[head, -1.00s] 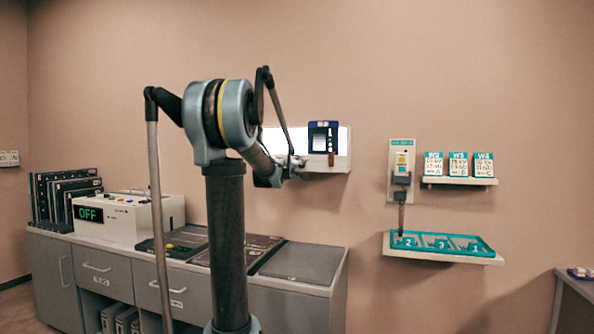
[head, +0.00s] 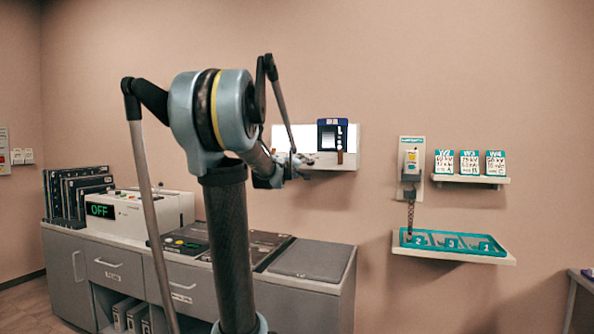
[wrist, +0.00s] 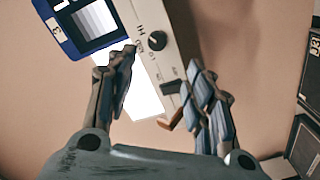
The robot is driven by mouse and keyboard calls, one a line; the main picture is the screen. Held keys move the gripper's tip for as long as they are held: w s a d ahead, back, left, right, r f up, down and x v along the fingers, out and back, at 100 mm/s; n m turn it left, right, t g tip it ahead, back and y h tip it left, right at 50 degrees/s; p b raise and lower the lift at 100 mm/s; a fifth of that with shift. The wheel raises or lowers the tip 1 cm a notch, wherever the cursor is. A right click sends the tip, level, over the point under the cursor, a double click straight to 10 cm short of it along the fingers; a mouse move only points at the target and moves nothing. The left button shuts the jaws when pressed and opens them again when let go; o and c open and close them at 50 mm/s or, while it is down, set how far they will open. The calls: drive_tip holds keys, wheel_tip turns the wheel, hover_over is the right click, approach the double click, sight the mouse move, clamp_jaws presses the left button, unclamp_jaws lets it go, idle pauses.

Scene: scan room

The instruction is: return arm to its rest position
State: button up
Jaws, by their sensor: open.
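My arm (head: 212,110) stands across the middle of the head view, its forearm reaching away toward the wall. My gripper (head: 297,165) is small there, just in front of the left part of a lit white wall box (head: 325,163). In the wrist view my gripper (wrist: 162,62) has its two fingers apart, with nothing held between them. Beyond the fingers are the box's face with a black knob (wrist: 156,40), a bright white panel and a blue-framed device (wrist: 85,25). I cannot tell whether the right finger touches the box.
A grey cabinet (head: 310,285) with an OFF-display unit (head: 140,215) and black folders (head: 78,190) stands at left. Right on the wall are a switch unit (head: 411,160), a card shelf (head: 470,180) and a teal tray (head: 453,244). A table edge (head: 580,280) shows far right.

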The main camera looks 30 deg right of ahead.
drive_tip(key=s+a+f+g+y, duration=0.4)
drive_tip(key=s+a+f+y, duration=0.2)
drive_tip(key=s+a+f, duration=1.1)
drive_tip(key=s+a+f+m+g+y, duration=0.1)
drive_tip(key=s+a+f+g+y, duration=0.4)
drive_tip(key=s+a+f, duration=1.2)
drive_tip(key=a+f+y, duration=0.2)
drive_tip(key=a+f, duration=0.4)
drive_tip(key=a, duration=0.2)
drive_tip(key=shift+s+a+f+g+y, duration=0.15)
drive_tip(key=shift+a+f+g+y, duration=0.05)
drive_tip(key=shift+f+g+y, duration=0.1)
